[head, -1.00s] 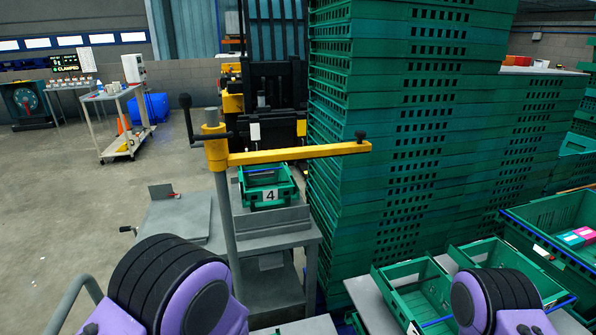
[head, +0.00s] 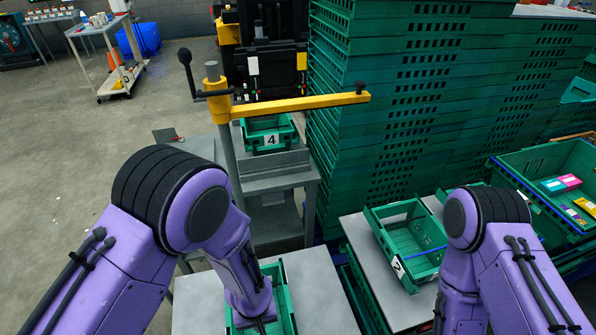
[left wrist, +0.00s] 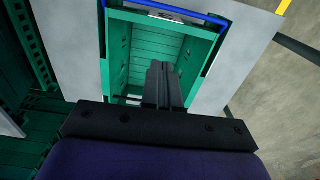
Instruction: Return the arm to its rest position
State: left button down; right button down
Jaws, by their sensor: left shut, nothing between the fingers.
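My left arm reaches down from the left in the head view, and my left gripper (head: 262,326) is at the bottom edge, over a green crate (head: 288,300) on a grey table. In the left wrist view my left gripper (left wrist: 160,72) is shut with nothing between its fingers. The fingers point over the crate (left wrist: 117,55), whose inside looks empty where it shows; the fingers and wrist hide part of it. My right arm bends down at the right of the head view, and its gripper is out of the picture.
A yellow swing arm (head: 300,103) on a post stands ahead. Behind it, crate 4 (head: 268,150) sits on a stand. Tall stacks of green crates (head: 375,120) rise at the right. An open crate 2 (head: 400,235) and a crate with small boxes (head: 510,165) are at the right.

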pick_arm(q)
jog(key=shift+f, duration=0.1)
jog(key=a+f+t+b, duration=0.3)
jog(key=a+t, duration=0.2)
jog(key=a, duration=0.3)
jog(key=s+a+f+n+g+y+b, duration=0.1)
jog(key=s+a+f+n+y+b, duration=0.2)
jog(key=s+a, duration=0.8)
notch_tip(320, 180, down, 2)
jog(key=s, duration=0.3)
jog(key=shift+a+f+n+g, duration=0.2)
jog(key=shift+a+n+g, duration=0.1)
jog(key=shift+a+g, duration=0.1)
